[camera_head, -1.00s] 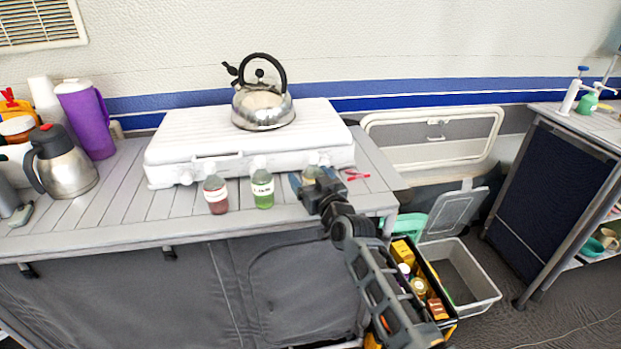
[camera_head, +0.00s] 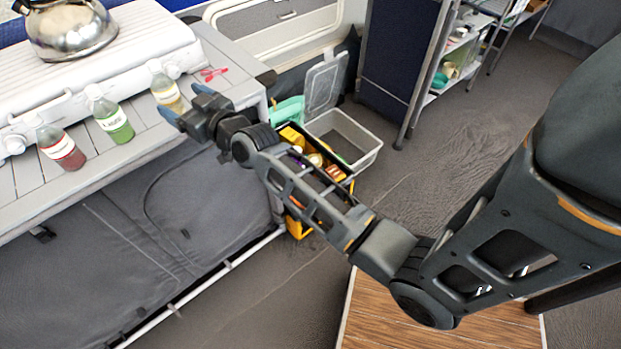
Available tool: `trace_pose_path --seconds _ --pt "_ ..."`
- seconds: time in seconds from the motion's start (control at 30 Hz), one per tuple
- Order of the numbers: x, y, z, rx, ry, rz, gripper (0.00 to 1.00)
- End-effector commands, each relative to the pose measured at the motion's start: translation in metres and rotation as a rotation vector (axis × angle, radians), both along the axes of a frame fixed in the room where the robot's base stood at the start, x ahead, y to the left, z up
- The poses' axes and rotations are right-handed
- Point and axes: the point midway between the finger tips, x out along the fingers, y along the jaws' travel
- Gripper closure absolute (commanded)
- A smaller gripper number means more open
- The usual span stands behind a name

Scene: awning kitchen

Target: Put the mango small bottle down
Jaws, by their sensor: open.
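A small bottle with yellow contents and a pale cap (camera_head: 165,84), which looks like the mango one, stands upright on the grey slatted table near its right end. My gripper (camera_head: 185,103) is open beside its near side, with the blue fingertips apart. The bottle's lower part is close to the fingers; I cannot tell whether they touch it. A green bottle (camera_head: 113,121) and a red-brown bottle (camera_head: 62,148) stand upright to its left along the table's front edge.
A white stove (camera_head: 140,45) with a steel kettle (camera_head: 68,28) sits behind the bottles. A red item (camera_head: 214,73) lies to the right on the table. A yellow-black crate of goods (camera_head: 292,227) and an open grey bin (camera_head: 366,157) stand on the floor below.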

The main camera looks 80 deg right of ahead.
Motion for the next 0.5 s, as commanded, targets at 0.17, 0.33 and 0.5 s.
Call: trace_pose_path --seconds 0.17,0.33,0.5 --pt "-0.018 0.019 -0.014 0.005 0.018 0.014 0.17" --pt "-0.077 0.069 -0.042 0.014 0.063 0.053 0.17" --pt "-0.149 0.120 -0.055 0.022 0.107 0.106 0.17"
